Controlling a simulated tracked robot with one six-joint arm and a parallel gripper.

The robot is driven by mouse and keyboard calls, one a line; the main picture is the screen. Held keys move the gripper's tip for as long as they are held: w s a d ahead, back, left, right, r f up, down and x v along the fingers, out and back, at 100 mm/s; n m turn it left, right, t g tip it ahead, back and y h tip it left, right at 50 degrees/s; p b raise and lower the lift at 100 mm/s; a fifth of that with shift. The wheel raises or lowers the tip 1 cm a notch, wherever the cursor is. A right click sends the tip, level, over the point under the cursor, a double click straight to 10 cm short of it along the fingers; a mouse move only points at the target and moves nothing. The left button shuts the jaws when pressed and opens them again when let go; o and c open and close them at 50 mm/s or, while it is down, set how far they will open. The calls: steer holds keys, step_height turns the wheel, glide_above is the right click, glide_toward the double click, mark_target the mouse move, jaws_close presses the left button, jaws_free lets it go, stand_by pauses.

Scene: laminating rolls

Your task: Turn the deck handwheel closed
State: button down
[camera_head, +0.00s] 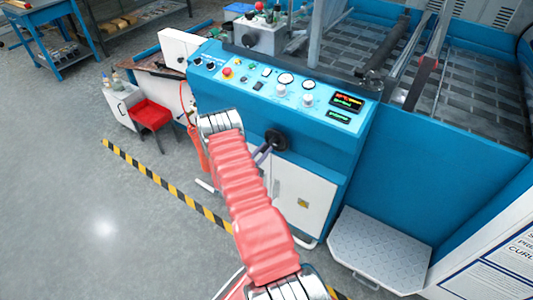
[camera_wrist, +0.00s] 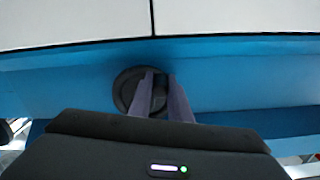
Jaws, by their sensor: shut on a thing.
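The black deck handwheel (camera_head: 277,139) sits on the blue front of the machine, below the control panel. In the wrist view the round handwheel (camera_wrist: 123,89) lies between and behind my fingers. My gripper (camera_head: 264,151) reaches it from the left, and its grey-purple fingers meet the wheel. In the wrist view my gripper (camera_wrist: 162,80) is shut on the handwheel, with the fingertips over its middle and right part. The fingers hide part of the wheel, so its exact turn angle cannot be told.
The control panel (camera_head: 282,90) with knobs, gauges and lit displays is just above the wheel. A white cabinet door (camera_head: 303,198) is below it. A metal step plate (camera_head: 380,246) stands at right. A red bin (camera_head: 151,115) is at left; grey floor there is open.

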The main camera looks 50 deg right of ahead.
mark_target(266, 134)
steer(key=r+m, duration=0.1)
steer(key=m, duration=0.1)
steer(key=w+r+m, duration=0.1)
steer(key=m, duration=0.2)
steer(key=w+r+m, duration=0.1)
steer(key=m, duration=0.2)
steer(key=shift+a, duration=0.15)
step_height(266, 134, up, 2)
steer(key=m, duration=0.4)
steer(key=shift+s+m, duration=0.15)
steer(key=shift+m, duration=0.25)
steer(key=shift+s+r+m, duration=0.15)
steer(key=shift+r+m, duration=0.15)
steer(key=shift+m, duration=0.4)
steer(key=shift+s+r+m, duration=0.1)
steer(key=shift+r+m, duration=0.15)
steer(key=shift+m, duration=0.45)
steer(key=shift+s, duration=0.1)
steer(key=c, duration=1.9)
jaws_free()
